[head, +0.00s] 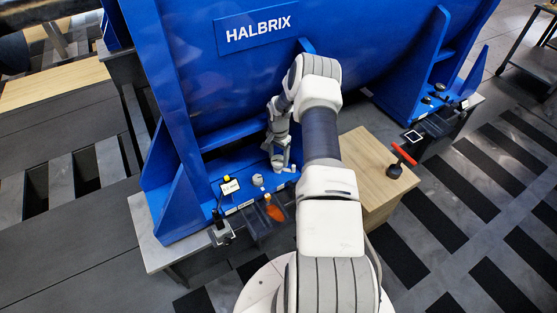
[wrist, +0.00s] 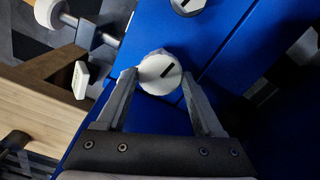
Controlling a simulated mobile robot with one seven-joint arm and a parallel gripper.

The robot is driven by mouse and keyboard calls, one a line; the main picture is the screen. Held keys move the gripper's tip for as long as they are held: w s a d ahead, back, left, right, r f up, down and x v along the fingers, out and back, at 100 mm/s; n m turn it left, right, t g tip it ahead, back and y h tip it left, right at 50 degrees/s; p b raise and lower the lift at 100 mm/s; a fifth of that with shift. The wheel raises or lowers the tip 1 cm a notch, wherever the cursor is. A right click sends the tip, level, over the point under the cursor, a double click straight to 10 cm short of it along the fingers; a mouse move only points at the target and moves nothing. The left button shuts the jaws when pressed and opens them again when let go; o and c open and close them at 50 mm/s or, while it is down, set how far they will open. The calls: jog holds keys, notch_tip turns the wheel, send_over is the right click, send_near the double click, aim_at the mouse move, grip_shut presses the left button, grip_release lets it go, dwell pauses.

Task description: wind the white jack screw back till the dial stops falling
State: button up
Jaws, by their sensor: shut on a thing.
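A white round-topped screw head (wrist: 161,75) with a black line across its top sits against the blue machine foot in the wrist view. The line slants up to the right. My gripper (wrist: 159,78) is shut on this head, one finger on each side. In the head view my gripper (head: 279,158) reaches down at the blue machine's base, and the head is mostly hidden by it. A small white-faced gauge (head: 230,187) with a yellow top stands on the foot to the left; its reading is too small to tell.
Another white head with a black mark (wrist: 187,5) shows at the top of the wrist view. A horizontal screw with a white knob (wrist: 47,12) is at upper left. An orange-handled tool (head: 273,210) lies near the foot.

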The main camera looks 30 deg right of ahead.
aim_at(278, 159)
jog(key=n+b, duration=0.1)
jog(key=n, duration=0.3)
jog(key=shift+n, duration=0.3)
jog(key=shift+n+b, duration=0.6)
jog(key=shift+n, duration=1)
jog(key=o, duration=1.4)
jog(key=shift+r, duration=0.15)
notch_tip(278, 159, up, 7)
jog(key=shift+r+p, duration=0.15)
jog(key=shift+p, duration=1.1)
